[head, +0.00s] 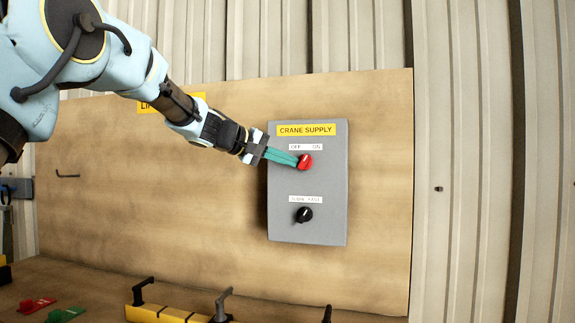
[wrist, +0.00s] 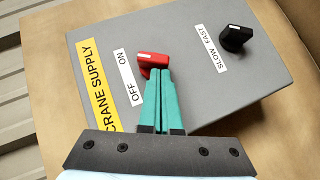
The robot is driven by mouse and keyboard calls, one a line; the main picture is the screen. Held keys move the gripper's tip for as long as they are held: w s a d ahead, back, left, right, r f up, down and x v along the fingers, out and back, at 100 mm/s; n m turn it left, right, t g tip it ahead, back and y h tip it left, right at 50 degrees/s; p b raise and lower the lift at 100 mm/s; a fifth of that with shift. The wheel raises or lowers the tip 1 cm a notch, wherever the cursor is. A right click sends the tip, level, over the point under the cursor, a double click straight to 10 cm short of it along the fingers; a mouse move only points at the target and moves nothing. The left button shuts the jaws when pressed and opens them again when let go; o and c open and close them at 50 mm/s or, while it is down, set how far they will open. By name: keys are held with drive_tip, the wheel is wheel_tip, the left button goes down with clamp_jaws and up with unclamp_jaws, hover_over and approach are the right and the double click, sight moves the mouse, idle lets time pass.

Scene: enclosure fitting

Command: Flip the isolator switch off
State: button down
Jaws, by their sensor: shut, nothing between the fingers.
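The isolator switch is a red rotary knob (head: 305,161) on a grey box (head: 335,190) headed CRANE SUPPLY, below an OFF/ON label (head: 305,147).
A black knob (head: 303,215) under a SLOW/FAST label sits lower on the same box. The box is on a wooden board (head: 380,170) against a corrugated wall. Below, a yellow block with black levers (head: 172,314) and red and green pieces (head: 65,315) lie on the bench.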

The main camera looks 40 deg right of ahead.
sight(300, 169)
drive_tip(key=shift+f+n+g+h+b, duration=0.4)
drive_tip(key=shift+f+n+h+b, duration=0.25)
drive_tip(key=shift+b, duration=2.7)
drive_tip(key=shift+f+n+h+b, duration=0.1)
drive_tip(key=shift+n+h+b, duration=0.2)
drive_tip(key=shift+b, duration=0.45)
drive_tip(key=n+h+b, duration=0.1)
drive_tip(key=b, duration=0.3)
drive_tip(key=f+n+g+h+b, duration=0.1)
drive_tip(key=b, duration=0.3)
drive_tip(key=shift+s+h+b, duration=0.1)
drive_tip(key=shift+h+b, duration=0.15)
drive_tip(key=shift+b, duration=0.15)
drive_tip(key=n+b, duration=0.1)
drive_tip(key=b, duration=0.2)
drive_tip(key=n+h+b, duration=0.1)
drive_tip(key=b, duration=0.2)
drive_tip(key=shift+s+d+f+h, duration=0.1)
drive_tip(key=shift+s+f+h, duration=0.05)
drive_tip(key=shift+f+h, duration=0.2)
drive_tip(key=shift+s+d+f+n+t+h+b, duration=0.15)
drive_tip(key=shift+n+h+b, duration=0.25)
drive_tip(key=shift+b, duration=0.75)
drive_tip(key=shift+n+t+h+b, duration=0.2)
drive_tip(key=shift+n+b, duration=0.3)
drive_tip(key=shift+b, duration=0.6)
drive_tip(key=shift+s+d+f+n+t+h+b, duration=0.2)
drive_tip(key=shift+n+b, duration=0.25)
drive_tip(key=shift+b, duration=0.7)
drive_tip(key=shift+w+a+r, duration=0.15)
